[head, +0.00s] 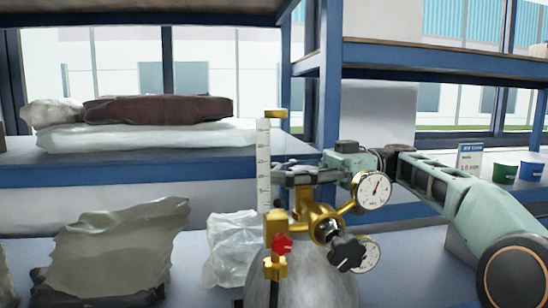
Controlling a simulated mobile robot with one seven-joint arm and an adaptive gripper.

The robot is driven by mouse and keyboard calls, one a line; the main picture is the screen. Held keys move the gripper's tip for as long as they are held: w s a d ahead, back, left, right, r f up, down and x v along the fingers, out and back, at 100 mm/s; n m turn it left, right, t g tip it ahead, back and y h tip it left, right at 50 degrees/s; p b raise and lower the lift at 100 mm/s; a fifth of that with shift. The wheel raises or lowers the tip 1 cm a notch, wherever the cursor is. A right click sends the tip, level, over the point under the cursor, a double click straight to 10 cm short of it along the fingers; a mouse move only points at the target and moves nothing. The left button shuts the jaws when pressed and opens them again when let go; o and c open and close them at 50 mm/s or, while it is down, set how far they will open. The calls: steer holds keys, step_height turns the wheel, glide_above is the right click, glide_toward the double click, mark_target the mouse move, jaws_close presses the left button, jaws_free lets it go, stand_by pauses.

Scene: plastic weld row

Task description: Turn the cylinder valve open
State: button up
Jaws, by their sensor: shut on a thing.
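A grey gas cylinder (325,290) stands at the bottom centre, with only its rounded top in view. The brass cylinder valve and regulator body (318,218) sits above it. A black star knob (347,252) is on its front, and a red knob (282,245) is at the lower left, below a clear flow tube (263,165). Two round gauges are on the right; the upper gauge (372,189) shows its face. My gripper (295,182) reaches in from the right and is shut at the top of the brass valve. The exact part between the fingers is hidden.
Wrapped bundles (150,125) lie on the blue-framed shelf (130,172) at the left. A grey-green bag (115,250) and a clear bag (235,248) stand left of the cylinder. Green (504,172) and blue (531,172) tubs and a small sign (470,160) are at the right.

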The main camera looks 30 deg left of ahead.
steer(key=shift+s+d+r+n+g+h+p, duration=0.15)
steer(key=shift+d+n+g+h+p, duration=0.2)
steer(key=shift+n+g+h+p, duration=0.8)
jaws_close()
steer(key=shift+m+t, duration=0.25)
steer(key=shift+t, duration=0.2)
steer(key=o, duration=1)
jaws_free()
steer(key=shift+w, duration=0.2)
steer(key=o, duration=0.3)
steer(key=shift+s, duration=0.15)
steer(key=shift+f, duration=0.25)
